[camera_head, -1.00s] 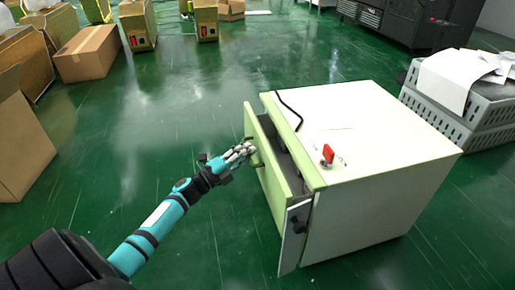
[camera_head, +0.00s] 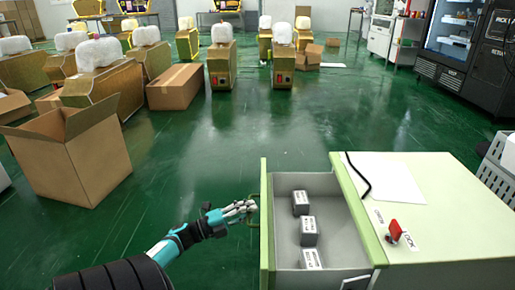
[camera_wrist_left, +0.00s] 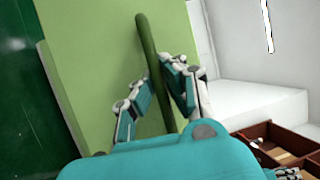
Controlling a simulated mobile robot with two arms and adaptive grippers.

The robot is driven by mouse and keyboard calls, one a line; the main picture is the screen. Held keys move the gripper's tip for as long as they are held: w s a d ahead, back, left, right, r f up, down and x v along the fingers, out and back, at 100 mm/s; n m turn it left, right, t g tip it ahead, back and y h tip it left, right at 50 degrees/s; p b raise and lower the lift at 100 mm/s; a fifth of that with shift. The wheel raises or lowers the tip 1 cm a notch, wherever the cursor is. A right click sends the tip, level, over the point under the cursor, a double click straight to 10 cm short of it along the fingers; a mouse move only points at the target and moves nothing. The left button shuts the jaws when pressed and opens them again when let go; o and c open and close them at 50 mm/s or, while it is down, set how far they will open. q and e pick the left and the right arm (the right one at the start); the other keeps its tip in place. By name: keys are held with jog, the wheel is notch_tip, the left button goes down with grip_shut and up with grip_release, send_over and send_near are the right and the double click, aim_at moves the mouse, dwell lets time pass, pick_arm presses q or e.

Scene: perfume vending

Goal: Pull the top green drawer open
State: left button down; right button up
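The top green drawer (camera_head: 264,215) stands well out of the pale cabinet (camera_head: 430,200). Its grey interior shows, with three small grey boxes (camera_head: 309,230) inside. My left gripper (camera_head: 250,208) is at the drawer's outer front, at the green handle (camera_head: 251,222). In the left wrist view, the curved green handle (camera_wrist_left: 152,60) runs between the two fingers of my left gripper (camera_wrist_left: 158,90), which are closed in around it. The green drawer front (camera_wrist_left: 95,70) lies behind them. My right gripper is in neither view.
A red switch (camera_head: 394,230) and a black cable (camera_head: 357,175) are on the cabinet top. An open cardboard box (camera_head: 75,160) stands at the left. A brown compartmented container (camera_wrist_left: 275,145) shows in the left wrist view.

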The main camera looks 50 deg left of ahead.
pick_arm(q)
jog(key=shift+s+f, duration=0.15)
jog(key=shift+f, duration=0.05)
jog(key=c, duration=1.4)
grip_release()
jog(key=shift+r, duration=0.1)
jog(key=v, duration=1.2)
